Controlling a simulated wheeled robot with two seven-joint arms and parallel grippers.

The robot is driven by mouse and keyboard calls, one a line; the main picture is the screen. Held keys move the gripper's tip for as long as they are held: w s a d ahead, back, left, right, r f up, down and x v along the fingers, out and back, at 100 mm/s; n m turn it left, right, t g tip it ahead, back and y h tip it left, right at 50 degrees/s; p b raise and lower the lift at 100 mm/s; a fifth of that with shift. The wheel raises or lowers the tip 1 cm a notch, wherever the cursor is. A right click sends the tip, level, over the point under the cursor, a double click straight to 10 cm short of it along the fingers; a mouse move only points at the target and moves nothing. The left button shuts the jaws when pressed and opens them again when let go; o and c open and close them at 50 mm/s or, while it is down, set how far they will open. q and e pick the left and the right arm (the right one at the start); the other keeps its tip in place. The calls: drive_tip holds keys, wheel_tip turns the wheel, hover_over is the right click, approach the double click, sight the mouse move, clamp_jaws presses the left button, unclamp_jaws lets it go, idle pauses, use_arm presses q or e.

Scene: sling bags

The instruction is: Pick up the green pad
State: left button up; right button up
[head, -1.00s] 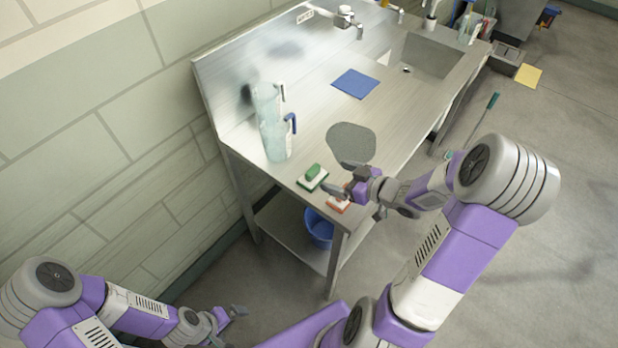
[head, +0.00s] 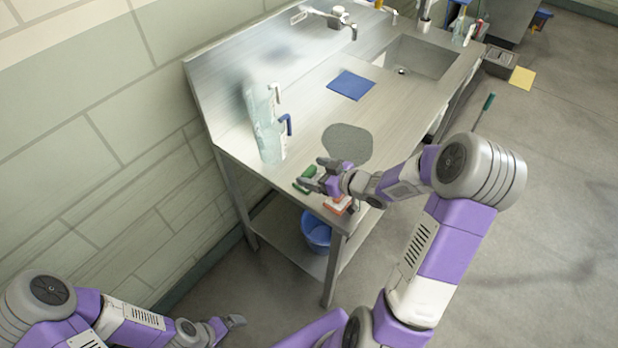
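The green pad (head: 309,171) lies near the front left end of the steel counter, partly hidden by my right gripper. My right gripper (head: 314,173) is open, with its fingers apart over the green pad. I cannot tell whether the fingers touch it. My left gripper (head: 232,321) hangs low at the bottom of the view, away from the counter; its finger opening is not clear.
Clear jugs with blue handles (head: 268,135) stand at the left. A grey round mat (head: 347,144) and a blue cloth (head: 351,85) lie farther back. A blue bucket (head: 316,232) is below.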

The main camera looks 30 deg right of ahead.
drive_tip(key=c, duration=0.9)
drive_tip(key=shift+c, duration=0.4)
drive_tip(key=shift+r, duration=0.1)
